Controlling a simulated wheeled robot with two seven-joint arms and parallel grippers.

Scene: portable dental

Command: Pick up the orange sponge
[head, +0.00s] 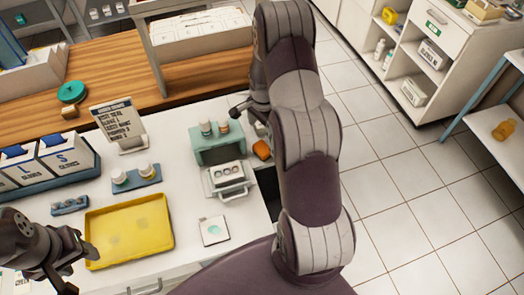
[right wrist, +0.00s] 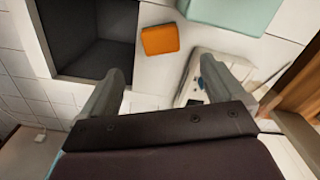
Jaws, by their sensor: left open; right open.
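The orange sponge (head: 262,150) lies on the white counter, just right of the teal box, in the head view. My right arm partly covers the area beside it. In the right wrist view the sponge (right wrist: 160,40) is a flat orange block near the top, beyond the fingertips and apart from them. My right gripper (right wrist: 168,82) has its two fingers spread wide with nothing between them. In the head view it is mostly hidden behind my arm. My left gripper (head: 75,262) is open and empty by the left edge of the yellow tray.
A teal box (head: 218,148) holding small bottles and a white device (head: 228,180) stand close left of the sponge. A dark square opening (right wrist: 90,35) lies beside the sponge. A yellow tray (head: 100,250), a sign (head: 118,122) and glove boxes (head: 62,155) occupy the counter's left part.

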